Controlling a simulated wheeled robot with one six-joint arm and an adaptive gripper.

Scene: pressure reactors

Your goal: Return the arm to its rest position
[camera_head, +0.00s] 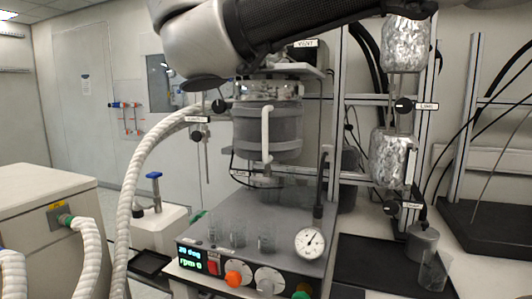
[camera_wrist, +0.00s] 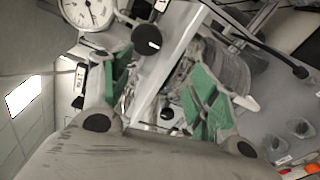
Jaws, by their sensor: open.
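My arm (camera_head: 210,45) crosses the top of the head view, in front of the upper part of the reactor stand. My gripper is not visible there. In the wrist view my gripper (camera_wrist: 160,84) is open, its two green-padded fingers apart, with nothing held between them. Behind and between the fingers are a metal bar, a black knob (camera_wrist: 147,40) and part of the glass reactor vessel (camera_wrist: 228,68). The picture there is strongly tilted. I cannot tell how far the fingers are from these parts.
The jacketed reactor vessel (camera_head: 267,130) hangs over a grey control unit (camera_head: 220,265) with several small beakers on it. A pressure gauge (camera_head: 309,242) stands at its front. Foil-wrapped cylinders (camera_head: 391,157) are on the right. A white ribbed hose (camera_head: 137,185) curves at left.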

